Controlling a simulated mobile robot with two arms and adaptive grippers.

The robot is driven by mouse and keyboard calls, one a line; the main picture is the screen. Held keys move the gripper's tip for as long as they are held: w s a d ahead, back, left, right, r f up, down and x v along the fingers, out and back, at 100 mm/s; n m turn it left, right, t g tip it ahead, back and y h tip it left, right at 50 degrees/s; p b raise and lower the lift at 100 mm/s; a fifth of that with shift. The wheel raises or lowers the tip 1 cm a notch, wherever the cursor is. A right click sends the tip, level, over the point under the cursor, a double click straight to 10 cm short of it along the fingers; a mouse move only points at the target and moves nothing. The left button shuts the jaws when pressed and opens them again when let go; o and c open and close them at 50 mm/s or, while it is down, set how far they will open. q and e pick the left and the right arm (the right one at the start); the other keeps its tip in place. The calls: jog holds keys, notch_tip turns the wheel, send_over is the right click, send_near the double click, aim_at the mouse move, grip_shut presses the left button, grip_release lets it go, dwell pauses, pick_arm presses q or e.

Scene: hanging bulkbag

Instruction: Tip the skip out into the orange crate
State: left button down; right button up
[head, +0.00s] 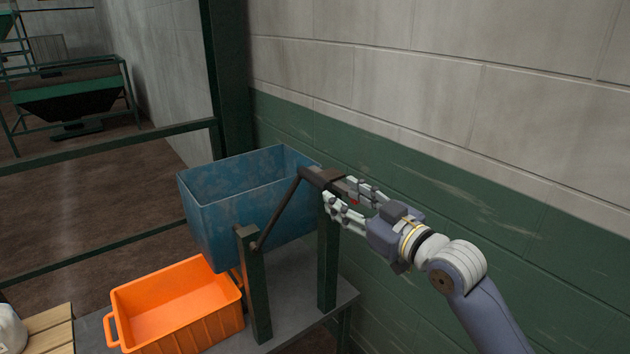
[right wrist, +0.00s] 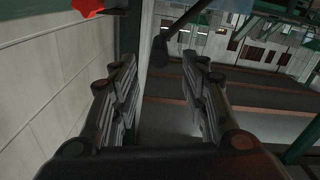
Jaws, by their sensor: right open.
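The skip is a scuffed blue open-topped box (head: 232,215), held between dark green posts above a grey bench. Its mouth faces up; its floor is hidden from me. A dark lever (head: 278,212) runs up its near side to a thick dark grip (head: 320,180). The orange crate (head: 180,318) stands open on the bench, below and left of the skip, and looks empty. My right gripper (head: 350,198) is open at the right end of the grip, with its fingers apart; I cannot tell whether they touch it. Its open fingers also show in the right wrist view (right wrist: 160,85).
The green post (head: 327,258) stands just below my right gripper, and another post (head: 254,290) stands beside the crate. A block wall (head: 450,180) rises close on the right. The grey bench (head: 290,305) has some bare top. A wooden pallet (head: 50,330) lies at lower left.

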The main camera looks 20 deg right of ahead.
aim_at(315, 179)
jog(key=p+x, duration=0.2)
jog(key=x, duration=0.7)
jog(key=shift+w, duration=0.1)
jog(key=shift+w+a+f, duration=0.1)
jog(key=shift+w+a, duration=0.1)
jog(key=shift+w, duration=0.45)
grip_shut()
